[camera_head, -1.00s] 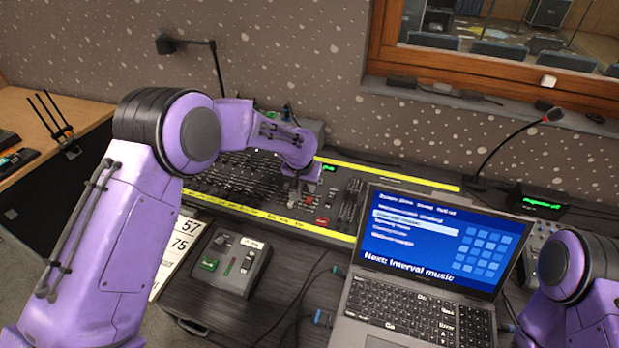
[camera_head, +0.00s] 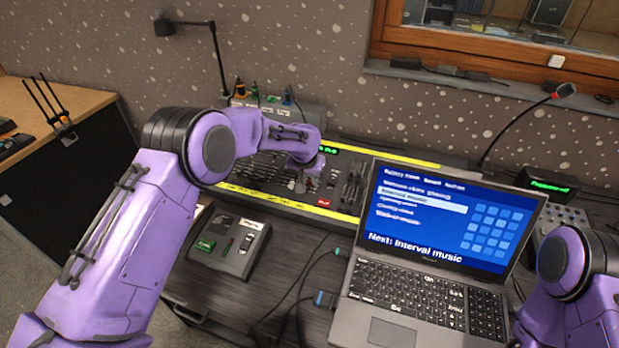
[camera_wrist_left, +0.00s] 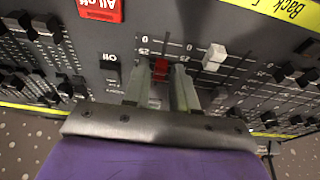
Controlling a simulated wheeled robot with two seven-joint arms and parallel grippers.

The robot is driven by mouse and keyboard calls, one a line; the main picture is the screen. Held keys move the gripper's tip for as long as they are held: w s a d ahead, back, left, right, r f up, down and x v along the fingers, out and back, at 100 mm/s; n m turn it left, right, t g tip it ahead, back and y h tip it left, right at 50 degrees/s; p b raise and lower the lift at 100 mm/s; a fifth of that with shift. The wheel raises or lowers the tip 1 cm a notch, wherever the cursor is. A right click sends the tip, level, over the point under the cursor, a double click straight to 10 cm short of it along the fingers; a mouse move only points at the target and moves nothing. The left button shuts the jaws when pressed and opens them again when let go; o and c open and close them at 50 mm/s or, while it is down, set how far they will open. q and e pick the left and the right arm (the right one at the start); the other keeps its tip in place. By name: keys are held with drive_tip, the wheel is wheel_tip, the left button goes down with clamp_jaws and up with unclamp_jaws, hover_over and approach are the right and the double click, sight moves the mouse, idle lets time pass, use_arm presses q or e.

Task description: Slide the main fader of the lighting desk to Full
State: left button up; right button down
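The lighting desk (camera_head: 275,207) is a dark fader board with yellow strips along its edges. My left gripper (camera_wrist_left: 160,78) points down at it. In the left wrist view its two fingers stand on either side of a red fader cap (camera_wrist_left: 160,68), with what look like slim gaps between cap and fingers. A white fader cap (camera_wrist_left: 213,55) sits in a slot just to the right. I cannot read which label names the main fader. In the head view my left wrist hides the fingers and the red cap. My right gripper is out of view.
A red "All off" button (camera_wrist_left: 100,9) is close by, with several black fader caps on both sides. A laptop (camera_head: 415,260) stands right of the desk. A small box with a green button (camera_head: 228,247) lies in front. A gooseneck microphone (camera_head: 525,125) rises behind.

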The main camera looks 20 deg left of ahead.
use_arm(q)
drive_tip(key=shift+r, duration=0.1)
drive_tip(key=c, duration=0.4)
drive_tip(key=shift+w+r+b, duration=0.15)
drive_tip(key=shift+w+b, duration=0.35)
drive_tip(key=shift+w, duration=1)
drive_tip(key=o, duration=0.4)
drive_tip(key=shift+s, duration=0.1)
drive_tip(key=shift+o, duration=0.2)
wheel_tip(320, 180, up, 3)
drive_tip(key=shift+d+f+p, duration=0.1)
drive_tip(key=shift+f+p, duration=0.05)
drive_tip(key=shift+p, duration=1.1)
drive_tip(key=shift+f, duration=0.1)
drive_tip(key=shift+r, duration=0.25)
drive_tip(key=b+v, duration=0.1)
drive_tip(key=v, duration=0.9)
drive_tip(key=shift+b, duration=0.4)
